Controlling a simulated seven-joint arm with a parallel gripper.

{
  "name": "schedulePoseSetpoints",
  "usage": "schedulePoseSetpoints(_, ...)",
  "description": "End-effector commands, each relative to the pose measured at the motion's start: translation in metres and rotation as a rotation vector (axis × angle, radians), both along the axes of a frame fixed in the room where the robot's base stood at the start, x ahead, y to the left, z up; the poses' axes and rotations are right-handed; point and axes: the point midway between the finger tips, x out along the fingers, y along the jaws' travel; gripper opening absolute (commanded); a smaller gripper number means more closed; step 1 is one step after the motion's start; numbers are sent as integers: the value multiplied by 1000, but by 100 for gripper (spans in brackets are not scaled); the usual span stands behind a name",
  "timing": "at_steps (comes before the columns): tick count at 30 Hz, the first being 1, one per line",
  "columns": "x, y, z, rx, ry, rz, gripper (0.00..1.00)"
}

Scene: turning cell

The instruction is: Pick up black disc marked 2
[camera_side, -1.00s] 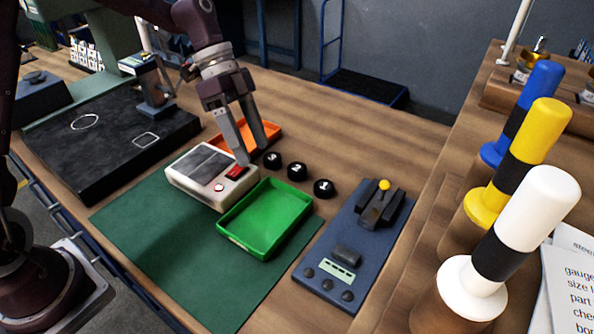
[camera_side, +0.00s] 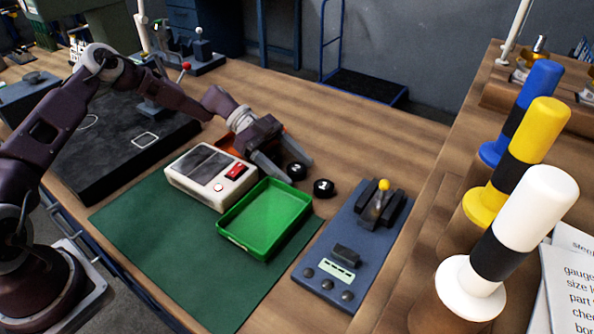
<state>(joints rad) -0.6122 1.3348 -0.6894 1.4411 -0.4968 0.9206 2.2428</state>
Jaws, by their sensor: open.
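The black disc marked 2 (camera_side: 297,171) sits on the wooden bench behind the green tray; its mark is hard to read now but showed as 2 earlier. My gripper (camera_side: 301,172) is low over the bench and open, with one finger on each side of this disc in the picture. I cannot tell whether the fingers touch it. Another black disc (camera_side: 324,188) with a white mark lies to the right, clear of my gripper. The third black disc is hidden behind my gripper.
The green tray (camera_side: 233,238) is empty, close in front of my gripper. A white device with a red switch (camera_side: 207,181) stands left of it. An orange tray (camera_side: 225,147) is mostly hidden behind my gripper. A blue fixture plate (camera_side: 318,262) lies to the right.

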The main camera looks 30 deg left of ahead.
Motion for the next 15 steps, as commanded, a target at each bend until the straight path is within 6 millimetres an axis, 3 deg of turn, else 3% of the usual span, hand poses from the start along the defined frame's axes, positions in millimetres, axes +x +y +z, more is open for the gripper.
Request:
schedulePoseSetpoints(1, 0, 0, 0, 1, -2, 0, 62)
schedulePoseSetpoints(10, 3, 3, 1, 6, -8, 7, 3)
schedulePoseSetpoints(15, 4, 3, 2, 6, -10, 10, 0)
